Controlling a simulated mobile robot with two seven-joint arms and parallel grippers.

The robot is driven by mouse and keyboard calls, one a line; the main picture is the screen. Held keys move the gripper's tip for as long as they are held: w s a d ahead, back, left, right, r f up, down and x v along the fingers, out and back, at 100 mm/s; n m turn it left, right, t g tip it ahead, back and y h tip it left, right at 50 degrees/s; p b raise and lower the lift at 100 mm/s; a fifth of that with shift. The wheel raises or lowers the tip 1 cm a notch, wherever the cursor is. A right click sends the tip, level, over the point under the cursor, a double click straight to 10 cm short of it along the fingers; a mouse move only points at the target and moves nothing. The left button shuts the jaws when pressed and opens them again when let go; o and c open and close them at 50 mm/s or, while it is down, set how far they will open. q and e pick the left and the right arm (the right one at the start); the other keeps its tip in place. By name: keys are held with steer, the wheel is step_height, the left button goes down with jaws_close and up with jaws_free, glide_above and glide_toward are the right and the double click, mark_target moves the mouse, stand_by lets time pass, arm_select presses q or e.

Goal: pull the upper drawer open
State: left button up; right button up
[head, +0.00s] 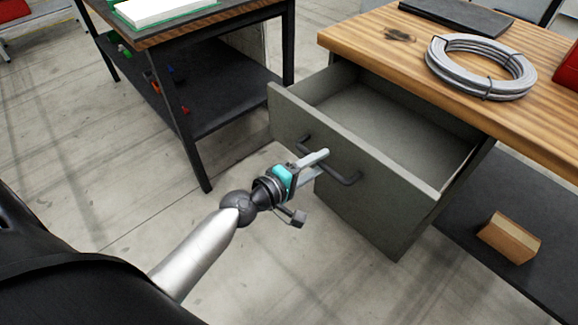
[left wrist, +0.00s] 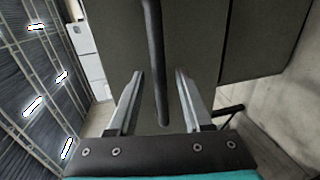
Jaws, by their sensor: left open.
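The upper drawer (head: 352,135) is a grey drawer under the wooden tabletop, pulled well out, and its inside looks empty. Its dark bar handle (head: 345,180) sits on the front panel. My left gripper (head: 318,165) is at the handle, with its fingers pointing at the drawer front. In the left wrist view the handle (left wrist: 157,65) runs between the two fingers (left wrist: 160,85), with gaps on both sides, so the gripper is open around it. Part of the handle is hidden behind the fingers in the head view. My right gripper is not in view.
A coil of grey cable (head: 482,66) and a dark flat item (head: 456,15) lie on the wooden tabletop (head: 372,40). Another dark table (head: 230,25) stands at upper left. The floor between is clear.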

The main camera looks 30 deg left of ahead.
arm_select(q)
steer(key=b+v, duration=0.3)
steer(key=v, duration=1.1)
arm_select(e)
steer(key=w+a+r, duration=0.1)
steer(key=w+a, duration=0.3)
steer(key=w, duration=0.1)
arm_select(q)
steer(key=shift+s, duration=0.1)
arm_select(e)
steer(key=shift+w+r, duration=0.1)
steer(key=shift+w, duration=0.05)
